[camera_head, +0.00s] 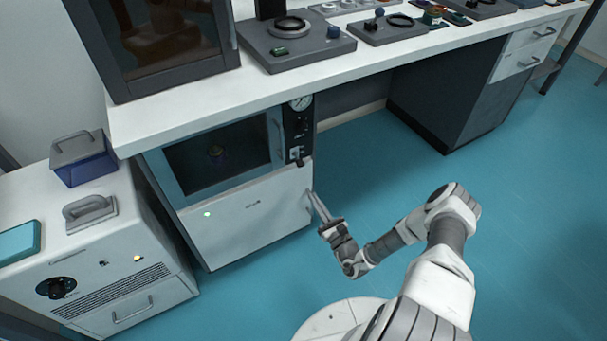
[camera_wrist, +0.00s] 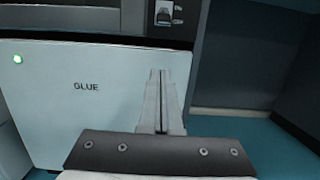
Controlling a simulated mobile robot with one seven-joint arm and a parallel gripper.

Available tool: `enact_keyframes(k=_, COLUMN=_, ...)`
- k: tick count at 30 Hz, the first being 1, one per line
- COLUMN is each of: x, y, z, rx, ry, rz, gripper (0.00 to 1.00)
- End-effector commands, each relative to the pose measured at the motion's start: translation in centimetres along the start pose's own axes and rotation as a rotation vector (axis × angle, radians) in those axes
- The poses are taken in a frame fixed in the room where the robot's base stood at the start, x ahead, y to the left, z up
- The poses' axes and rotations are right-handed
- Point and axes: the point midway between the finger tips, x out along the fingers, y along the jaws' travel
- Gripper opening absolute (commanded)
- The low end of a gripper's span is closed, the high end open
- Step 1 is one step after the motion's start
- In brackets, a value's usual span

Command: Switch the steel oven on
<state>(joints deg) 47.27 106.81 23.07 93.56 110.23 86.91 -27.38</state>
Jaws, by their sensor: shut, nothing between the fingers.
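An oven (camera_head: 222,192) with a grey metal-framed window door stands under the white bench. Its white lower panel reads "GLUE" in the wrist view (camera_wrist: 85,110). A small green light (camera_head: 207,214) glows on that panel and also shows in the wrist view (camera_wrist: 17,59). A dark control strip at its right carries a round gauge (camera_head: 300,102) and a small switch (camera_head: 296,153). The switch also shows at the top of the wrist view (camera_wrist: 164,16). My gripper (camera_head: 311,194) is shut and empty, in front of the lower panel's right edge, below the switch. I cannot tell whether it touches.
A white cabinet (camera_head: 115,305) with a black knob and an orange light stands at the left. A dark glass-fronted box (camera_head: 165,75) and flat instruments (camera_head: 295,48) stand on the bench (camera_head: 220,95). Open blue floor (camera_head: 520,200) lies to the right.

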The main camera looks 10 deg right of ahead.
Motion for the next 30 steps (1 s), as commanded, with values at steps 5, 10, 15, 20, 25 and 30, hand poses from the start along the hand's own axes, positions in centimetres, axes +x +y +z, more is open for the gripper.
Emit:
enact_keyframes(k=5, x=1.0, y=0.1, z=-0.1, rx=0.000, ry=0.000, rz=0.003, gripper=0.00)
enact_keyframes(k=10, x=4.0, y=0.1, z=-0.3, rx=-0.002, ry=-0.002, rz=0.006, gripper=0.00)
enact_keyframes(k=15, x=7.8, y=0.2, z=-0.2, rx=-0.001, ry=-0.003, rz=0.005, gripper=0.00)
enact_keyframes(k=20, x=9.9, y=0.0, z=0.7, rx=0.000, ry=-0.001, rz=0.003, gripper=0.00)
enact_keyframes(k=25, x=9.2, y=0.0, z=2.5, rx=0.000, ry=0.000, rz=0.003, gripper=0.00)
enact_keyframes(k=30, x=8.8, y=0.0, z=3.5, rx=0.001, ry=0.000, rz=0.001, gripper=0.00)
